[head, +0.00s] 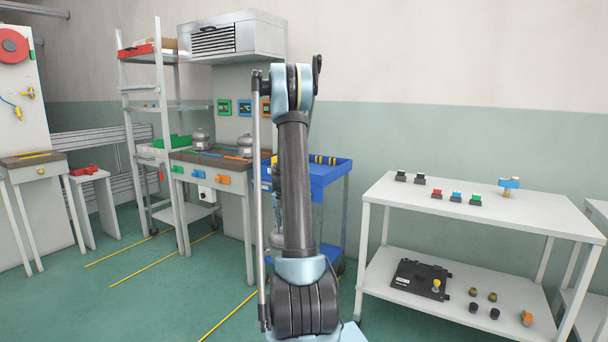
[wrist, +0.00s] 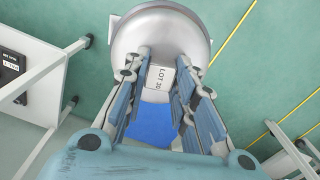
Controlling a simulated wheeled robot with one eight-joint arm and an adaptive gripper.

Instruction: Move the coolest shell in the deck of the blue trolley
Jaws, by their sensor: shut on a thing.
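In the head view my arm hides most of the gripper and the held shell. The blue trolley (head: 334,172) stands behind my arm, its upper tray partly hidden. A blue patch (wrist: 153,125) shows below the shell between the fingers; I cannot tell what it belongs to. Two other grey shells, a left one (head: 201,139) and a right one (head: 245,145), stand on the workbench at the left.
A white two-level table (head: 490,212) with buttons and a black case (head: 420,279) stands at the right.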

